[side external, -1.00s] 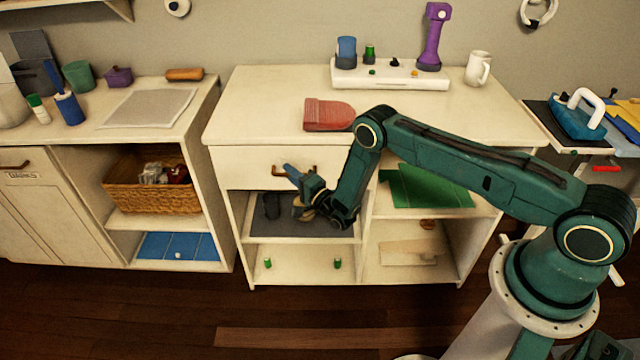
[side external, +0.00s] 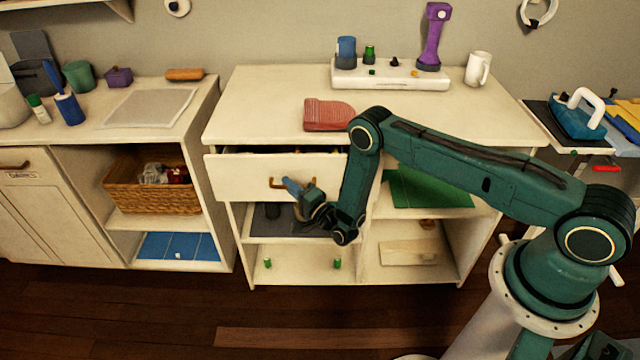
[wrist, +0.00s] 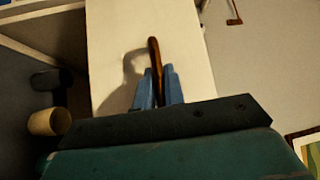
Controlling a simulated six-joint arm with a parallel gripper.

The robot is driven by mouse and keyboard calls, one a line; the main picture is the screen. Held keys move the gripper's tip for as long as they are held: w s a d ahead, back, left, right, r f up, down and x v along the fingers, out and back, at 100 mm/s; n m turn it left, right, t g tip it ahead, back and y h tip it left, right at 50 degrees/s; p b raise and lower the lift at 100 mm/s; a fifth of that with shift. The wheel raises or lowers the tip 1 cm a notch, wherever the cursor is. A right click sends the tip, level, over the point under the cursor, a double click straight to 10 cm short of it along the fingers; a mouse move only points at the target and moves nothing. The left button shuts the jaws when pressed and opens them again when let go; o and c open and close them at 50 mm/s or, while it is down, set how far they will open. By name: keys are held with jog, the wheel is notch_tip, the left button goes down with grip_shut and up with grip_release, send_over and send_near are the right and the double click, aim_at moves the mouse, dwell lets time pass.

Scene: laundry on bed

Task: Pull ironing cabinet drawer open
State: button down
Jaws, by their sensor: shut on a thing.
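The white ironing cabinet drawer (side external: 240,178) is partly open in the side external view, with a dark gap showing along its top edge. Its brown handle (side external: 276,183) is on the drawer front, and it also shows in the wrist view (wrist: 154,55). My gripper (side external: 290,184) has its blue fingers at the handle. In the wrist view the two blue fingers (wrist: 159,88) are on either side of the handle, shut on it. The drawer's inside is mostly hidden; a little of its contents shows dimly in the gap.
A wicker basket (side external: 150,186) is at left.

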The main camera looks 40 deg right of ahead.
jog(key=s+a, duration=0.6)
jog(key=shift+s+a, duration=0.25)
jog(key=c, duration=1.8)
grip_release()
jog(key=shift+o, duration=0.2)
jog(key=shift+s, duration=0.1)
